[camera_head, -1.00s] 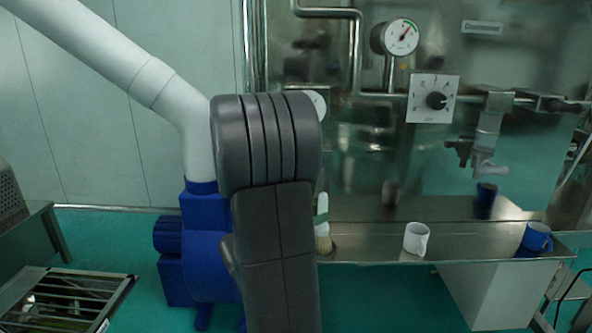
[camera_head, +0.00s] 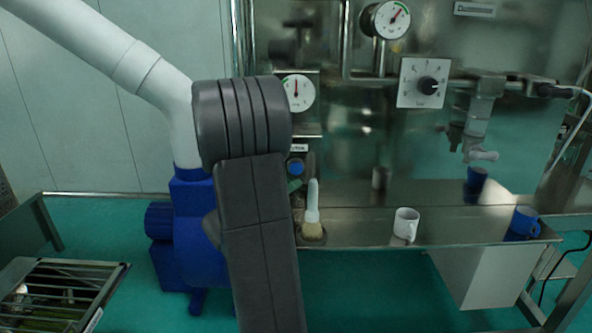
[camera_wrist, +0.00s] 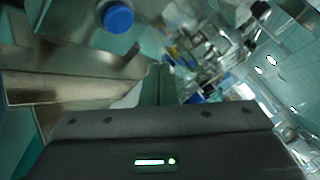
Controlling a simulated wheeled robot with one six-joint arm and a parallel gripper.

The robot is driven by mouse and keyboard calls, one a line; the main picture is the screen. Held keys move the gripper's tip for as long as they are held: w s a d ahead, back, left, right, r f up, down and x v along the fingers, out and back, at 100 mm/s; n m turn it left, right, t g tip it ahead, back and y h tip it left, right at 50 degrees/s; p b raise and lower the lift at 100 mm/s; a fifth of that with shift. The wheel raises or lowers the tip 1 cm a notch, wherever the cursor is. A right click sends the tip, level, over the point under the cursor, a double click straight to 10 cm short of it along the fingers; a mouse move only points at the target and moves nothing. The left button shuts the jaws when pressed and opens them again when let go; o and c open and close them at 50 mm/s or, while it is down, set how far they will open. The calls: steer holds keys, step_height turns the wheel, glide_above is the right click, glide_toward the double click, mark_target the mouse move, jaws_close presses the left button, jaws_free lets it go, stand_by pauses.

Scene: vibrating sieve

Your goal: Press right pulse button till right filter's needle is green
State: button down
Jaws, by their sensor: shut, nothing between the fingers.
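A small blue round button (camera_head: 296,168) sits on the steel panel below a partly hidden label, just right of my arm. A blue round thing (camera_wrist: 118,18), perhaps this button, shows at the upper left in the wrist view. A white dial (camera_head: 297,92) above the button has its needle pointing about straight up. A second dial (camera_head: 390,18) sits higher and to the right, its needle leaning up and right. Needle colours are too small to be sure of. My gripper (camera_wrist: 160,80) is shut and empty in the wrist view; my arm hides it in the head view.
A steel shelf (camera_head: 360,226) holds a brush (camera_head: 312,215), a white cup (camera_head: 406,223) and a blue mug (camera_head: 524,222). A square knob plate (camera_head: 424,82) and a tap (camera_head: 480,125) are on the right. A blue motor unit (camera_head: 190,240) with a white pipe stands left.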

mark_target(301, 169)
steer(key=shift+w+p, duration=0.35)
steer(key=shift+w, duration=2.55)
steer(key=shift+w, duration=0.1)
steer(key=shift+w, duration=0.3)
steer(key=shift+w, duration=0.5)
stand_by(0.6)
steer(key=shift+s, duration=0.95)
steer(key=s, duration=0.5)
